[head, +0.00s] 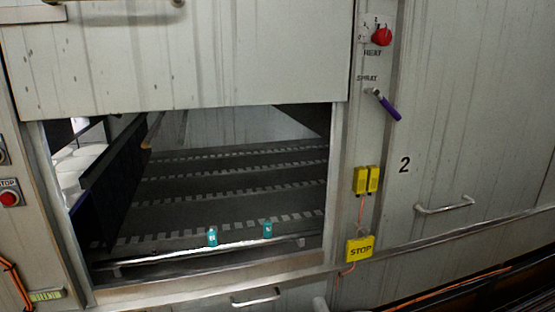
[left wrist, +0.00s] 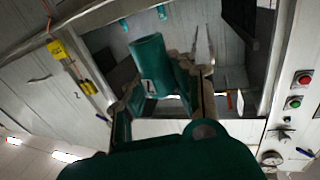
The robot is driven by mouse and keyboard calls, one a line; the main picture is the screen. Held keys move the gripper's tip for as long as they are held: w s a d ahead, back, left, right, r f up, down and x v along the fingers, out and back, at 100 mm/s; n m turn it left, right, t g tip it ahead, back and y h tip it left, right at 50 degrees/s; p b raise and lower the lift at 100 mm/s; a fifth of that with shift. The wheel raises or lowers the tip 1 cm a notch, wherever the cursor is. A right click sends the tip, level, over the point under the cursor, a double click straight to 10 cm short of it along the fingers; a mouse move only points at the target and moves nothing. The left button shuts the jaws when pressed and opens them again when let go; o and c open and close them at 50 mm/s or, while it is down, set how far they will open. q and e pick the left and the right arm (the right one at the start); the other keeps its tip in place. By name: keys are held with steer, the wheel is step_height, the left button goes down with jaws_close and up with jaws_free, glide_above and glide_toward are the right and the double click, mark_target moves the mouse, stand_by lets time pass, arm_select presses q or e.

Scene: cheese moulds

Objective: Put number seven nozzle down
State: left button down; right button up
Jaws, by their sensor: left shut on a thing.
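The number seven nozzle (left wrist: 148,55) is a teal cylinder with a white label bearing a dark 7, seen in the left wrist view. My left gripper (left wrist: 160,92) is shut on it, with a finger on each side of its lower part in the picture. The nozzle's far end points up the picture towards the machine opening. Neither the held nozzle nor my left gripper shows in the head view. My right gripper is in neither view.
Two small teal nozzles, one left (head: 212,237) and one right (head: 267,230), stand apart at the opening's front edge. Behind them is a dark slatted bed (head: 220,187). A raised panel (head: 180,60) hangs above. A yellow stop box (head: 359,248) is on the right post.

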arm_select(q)
steer(key=s+r+p, duration=0.1)
steer(key=r+p, duration=0.1)
steer(key=r, duration=0.1)
steer(key=s+r+p, duration=0.1)
steer(key=shift+s+r, duration=0.3)
steer(key=shift+s, duration=0.05)
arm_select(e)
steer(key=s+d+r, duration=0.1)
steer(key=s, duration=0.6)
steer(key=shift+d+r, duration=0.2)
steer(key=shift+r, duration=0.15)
arm_select(q)
steer(key=w+d+r+m+g+h, duration=0.4)
steer(key=d+r+m+h, duration=0.4)
steer(key=d+r+h, duration=0.4)
steer(key=w+d+f+m+g+h, duration=0.4)
steer(key=d+f+g, duration=0.1)
steer(key=f, duration=0.2)
steer(key=shift+m+g, duration=0.3)
steer(key=shift+g, duration=0.1)
steer(key=shift+r+m+g, duration=0.1)
steer(key=shift+m+g, duration=0.2)
